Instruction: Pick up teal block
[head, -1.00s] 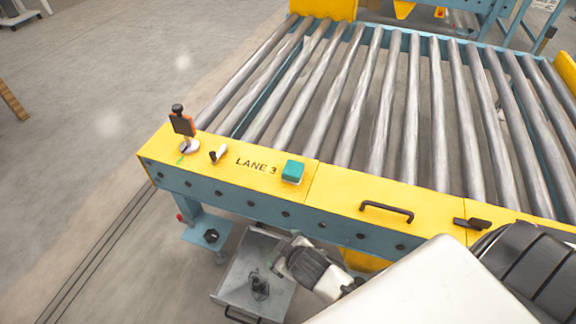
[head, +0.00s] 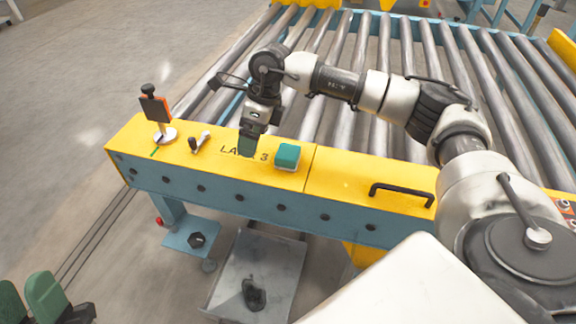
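The teal block (head: 288,156) sits on the yellow top of the beam (head: 345,185), right of the "LANE 3" lettering. My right gripper (head: 247,148) points down over the lettering, just left of the block and apart from it in the picture. Its fingers are seen nearly edge-on, so its opening cannot be judged; nothing shows held in it. My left gripper (head: 32,302) shows at the bottom left corner, its two green-padded fingers apart with nothing between them, well away from the beam.
A small stand with an orange-edged dark plate (head: 157,110) and a small lever (head: 199,142) stand on the beam left of the gripper. A black handle (head: 402,194) is to the right. Rollers (head: 345,60) lie behind; a grey tray (head: 255,275) is below.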

